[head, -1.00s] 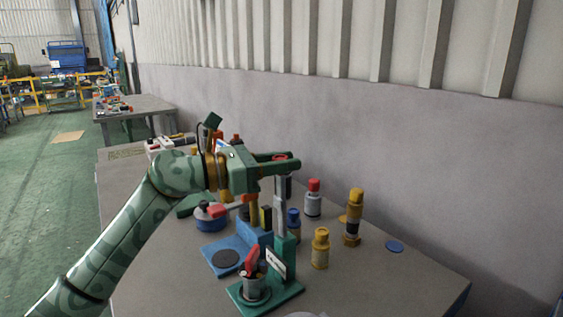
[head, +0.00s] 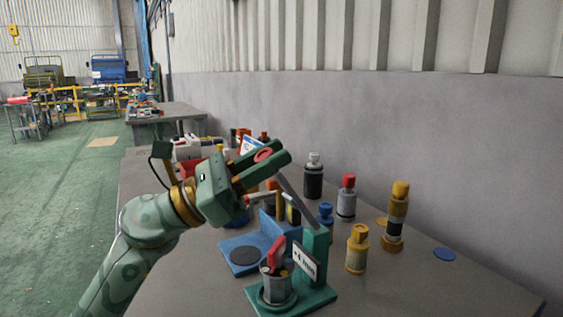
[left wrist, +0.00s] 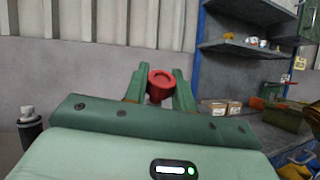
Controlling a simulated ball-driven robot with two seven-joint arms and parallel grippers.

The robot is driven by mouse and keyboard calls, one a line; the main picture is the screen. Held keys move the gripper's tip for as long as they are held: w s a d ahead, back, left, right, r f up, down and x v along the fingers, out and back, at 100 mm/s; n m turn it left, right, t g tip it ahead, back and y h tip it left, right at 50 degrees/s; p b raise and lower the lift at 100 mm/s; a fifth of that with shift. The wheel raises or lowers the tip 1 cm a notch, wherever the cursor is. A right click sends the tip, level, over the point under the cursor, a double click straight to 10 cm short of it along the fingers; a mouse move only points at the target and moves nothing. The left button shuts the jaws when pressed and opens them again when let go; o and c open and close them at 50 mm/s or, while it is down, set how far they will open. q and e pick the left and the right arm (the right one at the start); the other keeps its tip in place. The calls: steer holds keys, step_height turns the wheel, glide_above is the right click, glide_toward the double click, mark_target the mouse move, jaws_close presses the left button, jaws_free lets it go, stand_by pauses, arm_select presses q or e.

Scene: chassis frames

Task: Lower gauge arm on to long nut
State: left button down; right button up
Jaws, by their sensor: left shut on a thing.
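The gauge has a green base (head: 318,297) and an upright green post (head: 315,245) on the table. Its grey arm (head: 297,203) slants up and left from the post top. My left gripper (head: 281,151) is shut on the red round knob (head: 264,155) at the arm's upper end. The knob also shows between the fingers in the left wrist view (left wrist: 161,84). A grey cylindrical piece (head: 275,289) stands on the gauge base, with red and dark parts above it; I cannot tell whether it is the long nut. My right gripper is not in view.
A blue angled stand (head: 240,243) with a dark disc is left of the gauge. Yellow (head: 357,249), blue (head: 325,217), red-capped (head: 346,198) and black (head: 314,177) bottles stand behind and right. The front right tabletop is clear.

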arm_select(q)
steer(key=shift+s+a+f, duration=0.15)
steer(key=shift+a+f, duration=0.1)
steer(key=shift+f, duration=0.05)
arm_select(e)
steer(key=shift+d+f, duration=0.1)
arm_select(q)
steer(key=c, duration=1.3)
jaws_free()
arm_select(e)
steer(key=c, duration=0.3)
arm_select(q)
steer(key=shift+o, duration=0.8)
steer(key=shift+a, duration=0.1)
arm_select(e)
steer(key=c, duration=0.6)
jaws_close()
arm_select(q)
steer(key=v, duration=1.6)
steer(key=shift+b, duration=0.3)
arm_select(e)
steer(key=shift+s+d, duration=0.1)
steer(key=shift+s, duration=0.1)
